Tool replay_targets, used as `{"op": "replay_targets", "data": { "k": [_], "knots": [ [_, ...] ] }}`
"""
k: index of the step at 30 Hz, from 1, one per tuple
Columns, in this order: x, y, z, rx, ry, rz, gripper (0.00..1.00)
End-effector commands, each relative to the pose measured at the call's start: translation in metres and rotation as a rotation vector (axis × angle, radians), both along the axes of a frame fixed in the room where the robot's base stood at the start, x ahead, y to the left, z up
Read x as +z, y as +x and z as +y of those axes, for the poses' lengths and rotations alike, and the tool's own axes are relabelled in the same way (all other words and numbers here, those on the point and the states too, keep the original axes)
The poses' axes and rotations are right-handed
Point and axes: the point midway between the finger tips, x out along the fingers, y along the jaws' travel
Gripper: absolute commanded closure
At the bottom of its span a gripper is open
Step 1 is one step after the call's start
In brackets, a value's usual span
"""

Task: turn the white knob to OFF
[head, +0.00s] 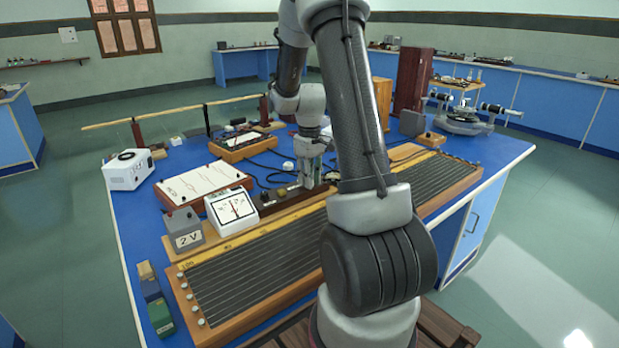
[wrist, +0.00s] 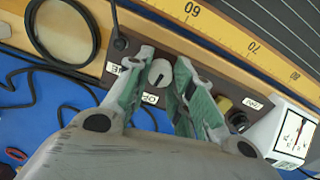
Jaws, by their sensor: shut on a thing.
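The white knob (wrist: 160,72) sits on a dark brown strip (wrist: 62,78) on the bench, seen in the wrist view. A short dark line marks its face, pointing toward the lower left. Small white labels lie beside it, one partly covered by a finger; their lettering is too small to read surely. My gripper (wrist: 168,75) points down at the strip, its green-padded fingers on both sides of the knob and closed on it. In the head view my gripper (head: 312,184) is low over the same strip, and the knob is hidden there.
A white dial meter (head: 232,208) and a grey 2V box (head: 186,233) stand left of my gripper. A long wire board with a yellow scale (head: 262,231) lies in front. A black-rimmed ring (wrist: 62,30) and loose black cables are close by.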

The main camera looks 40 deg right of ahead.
Motion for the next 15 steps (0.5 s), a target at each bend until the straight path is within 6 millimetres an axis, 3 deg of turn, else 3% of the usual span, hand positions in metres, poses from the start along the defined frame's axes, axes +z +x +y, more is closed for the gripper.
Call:
{"op": "replay_targets", "data": {
  "k": [15],
  "knots": [
    [0.0011, 0.0014, -0.0003, 0.087, -0.001, -0.004, 1.00]
  ]
}}
